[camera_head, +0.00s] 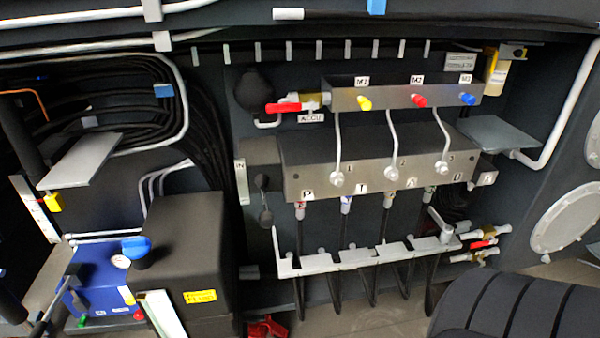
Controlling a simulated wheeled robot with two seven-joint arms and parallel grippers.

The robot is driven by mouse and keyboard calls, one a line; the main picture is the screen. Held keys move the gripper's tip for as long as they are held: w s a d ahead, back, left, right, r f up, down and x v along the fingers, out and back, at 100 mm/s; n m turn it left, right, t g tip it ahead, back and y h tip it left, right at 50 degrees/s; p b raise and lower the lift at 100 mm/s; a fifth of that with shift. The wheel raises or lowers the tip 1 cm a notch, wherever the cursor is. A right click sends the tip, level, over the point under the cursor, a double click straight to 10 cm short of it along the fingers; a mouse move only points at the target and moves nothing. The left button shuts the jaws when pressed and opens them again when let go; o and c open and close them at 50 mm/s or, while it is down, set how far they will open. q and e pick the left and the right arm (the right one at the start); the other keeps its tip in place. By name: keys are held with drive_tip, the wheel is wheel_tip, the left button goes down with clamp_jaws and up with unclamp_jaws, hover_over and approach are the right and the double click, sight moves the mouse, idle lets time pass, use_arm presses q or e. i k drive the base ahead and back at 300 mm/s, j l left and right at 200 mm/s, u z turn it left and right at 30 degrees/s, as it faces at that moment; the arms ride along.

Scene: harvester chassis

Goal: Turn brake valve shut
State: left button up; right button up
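No label that I can read marks a brake valve. A valve with a red lever handle (283,107) sits at the left end of the upper metal block, above the label ACCU (311,118). Its red handle lies roughly level, pointing left. A second valve with a red handle (482,244) sits among brass fittings at the lower right. Whether either valve is open or shut I cannot tell. I see neither of my grippers in the head view.
The upper block (345,99) carries yellow, red and blue knobs. A larger manifold (310,178) with pipes and hoses stands below, above a white bracket rail (318,264). A black box (185,250) and blue unit (95,275) fill the lower left. Black ribbed padding (520,308) blocks the lower right.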

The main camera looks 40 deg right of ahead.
sight(485, 242)
drive_tip(key=z, duration=1.05)
drive_tip(key=i+l+z, duration=0.2)
drive_tip(key=z, duration=0.3)
drive_tip(key=i+l+z, duration=0.2)
drive_tip(key=l+z, duration=0.25)
drive_tip(key=i+z, duration=0.25)
drive_tip(key=z, duration=0.25)
drive_tip(key=i+l, duration=0.15)
drive_tip(key=i, duration=0.2)
